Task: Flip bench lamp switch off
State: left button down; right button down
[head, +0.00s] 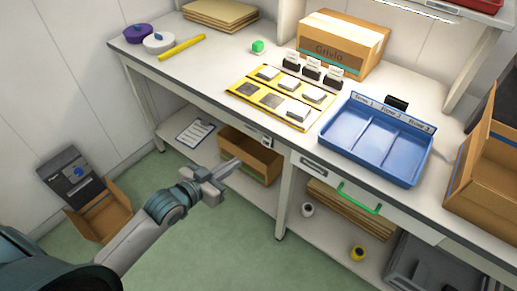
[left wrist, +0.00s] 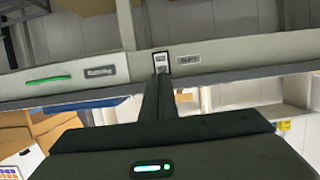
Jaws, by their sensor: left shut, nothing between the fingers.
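The switch (head: 266,141) is a small plate on the front edge of the bench, left of the drawer. In the left wrist view the switch (left wrist: 161,63) shows as a black-framed rocker with a light face, beside a small label. My left gripper (head: 236,163) is shut and empty, in front of the bench and a little below and left of the switch. In the left wrist view its closed fingertips (left wrist: 161,76) line up with the switch; I cannot tell if they touch. A bright strip (head: 425,12) shows at the top. My right gripper is not in view.
The drawer has a green handle (head: 360,198). An open cardboard box (head: 250,155) sits on the lower shelf behind my left gripper. A blue tray (head: 342,140) and a yellow mat (head: 238,92) lie on the bench top. The floor in front is clear.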

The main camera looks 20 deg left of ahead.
aim_at(266, 144)
pick_arm(q)
jog(key=shift+w, duration=0.1)
